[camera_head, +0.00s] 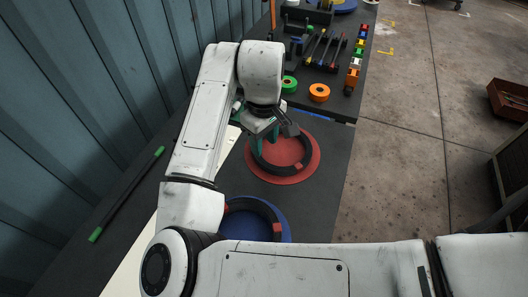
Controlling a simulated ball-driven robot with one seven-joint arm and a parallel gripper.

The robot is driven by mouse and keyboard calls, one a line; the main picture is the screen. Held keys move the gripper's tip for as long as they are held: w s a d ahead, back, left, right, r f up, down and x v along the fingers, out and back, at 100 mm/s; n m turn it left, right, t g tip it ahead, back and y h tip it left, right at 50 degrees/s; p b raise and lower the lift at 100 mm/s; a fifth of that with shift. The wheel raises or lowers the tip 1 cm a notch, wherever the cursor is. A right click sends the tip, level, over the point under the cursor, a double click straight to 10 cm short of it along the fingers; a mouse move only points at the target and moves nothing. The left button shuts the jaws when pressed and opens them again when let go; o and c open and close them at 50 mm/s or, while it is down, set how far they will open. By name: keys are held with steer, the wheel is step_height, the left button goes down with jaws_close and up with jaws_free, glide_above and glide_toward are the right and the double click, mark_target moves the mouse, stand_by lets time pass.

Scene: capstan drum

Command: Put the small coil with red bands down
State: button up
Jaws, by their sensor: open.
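A black coil with red bands (281,172) lies flat, as far as I can see, on a round red mat (316,156). My gripper (265,140) is over the coil's upper left side. Its green fingers are apart and straddle or stand beside the coil's rim; I cannot tell which, nor whether they touch it. My wrist hides part of the coil's far side. Another black coil with red bands (262,208) lies on a round blue mat (286,231) nearer to me, partly hidden by my arm. Which coil is smaller is hard to judge.
A dark bench top (334,190) carries both mats. Beyond it stand a green ring (289,83), an orange ring (319,92), a tool rack (325,50) and a row of coloured blocks (357,58). A green-ended rod (125,195) lies left, near the corrugated wall.

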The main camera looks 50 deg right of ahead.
steer(key=shift+r, duration=2.2)
